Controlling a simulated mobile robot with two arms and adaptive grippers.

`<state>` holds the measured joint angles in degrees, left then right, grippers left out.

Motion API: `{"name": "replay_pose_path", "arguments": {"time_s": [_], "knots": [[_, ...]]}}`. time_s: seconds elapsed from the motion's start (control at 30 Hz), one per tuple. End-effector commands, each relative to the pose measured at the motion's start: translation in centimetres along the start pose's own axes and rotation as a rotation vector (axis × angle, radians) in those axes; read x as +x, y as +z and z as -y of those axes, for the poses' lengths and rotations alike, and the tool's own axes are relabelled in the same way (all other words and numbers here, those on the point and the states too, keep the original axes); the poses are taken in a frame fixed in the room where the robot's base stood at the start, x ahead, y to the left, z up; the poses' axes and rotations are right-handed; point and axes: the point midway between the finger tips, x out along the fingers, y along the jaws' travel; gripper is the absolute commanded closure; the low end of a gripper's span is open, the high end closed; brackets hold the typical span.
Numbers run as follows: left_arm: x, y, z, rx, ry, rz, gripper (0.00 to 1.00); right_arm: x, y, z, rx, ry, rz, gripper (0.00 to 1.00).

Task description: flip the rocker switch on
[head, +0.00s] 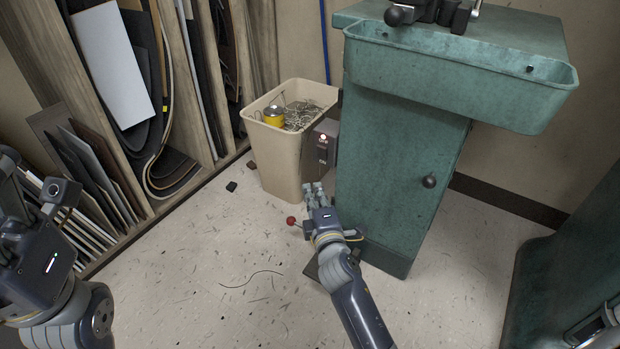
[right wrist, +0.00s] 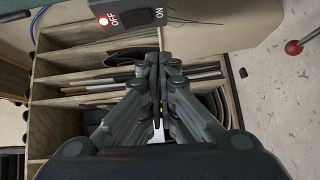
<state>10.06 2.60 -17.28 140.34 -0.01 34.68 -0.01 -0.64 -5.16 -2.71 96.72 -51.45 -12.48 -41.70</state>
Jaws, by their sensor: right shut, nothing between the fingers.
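The switch box (head: 325,146) is a small grey box on the left side of the green machine cabinet, with a lit indicator on its face. In the right wrist view the box (right wrist: 128,12) shows OFF and ON labels, a black rocker (right wrist: 132,18) between them, and a red-ringed light by OFF. I cannot tell the rocker's tilt. My right gripper (head: 315,187) is shut and empty, below the box in the head view. Its fingertips (right wrist: 158,60) are apart from the box. My left arm shows at the left edge; its fingers are not clear.
A beige bin (head: 275,158) with a yellow can and scraps stands left of the switch box. The green cabinet (head: 395,170) with its tray stands right. A red ball knob (head: 291,220) is near the right gripper. Wooden racks of sheets (head: 188,80) line the left.

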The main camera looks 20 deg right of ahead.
Motion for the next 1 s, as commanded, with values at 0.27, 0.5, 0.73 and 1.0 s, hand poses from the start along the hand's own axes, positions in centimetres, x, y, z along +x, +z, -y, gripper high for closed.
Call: {"name": "replay_pose_path", "arguments": {"time_s": [0.27,0.5,0.73,1.0], "knots": [[-0.7,0.4,0.1,-0.003,-0.009,0.033,0.43,-3.6,0.1,0.5,0.001,-0.001,0.001,1.00],[-1.0,0.5,0.1,-0.003,-0.005,0.040,0.43,-4.1,0.1,0.6,-0.001,0.000,0.001,1.00],[-1.0,0.5,0.1,-0.003,-0.004,0.043,0.43,-4.0,0.1,0.6,-0.001,0.000,0.000,1.00],[-0.8,0.7,0.3,-0.002,-0.014,0.049,0.43,-4.3,-0.6,-0.9,0.036,0.029,-0.029,1.00]]}}
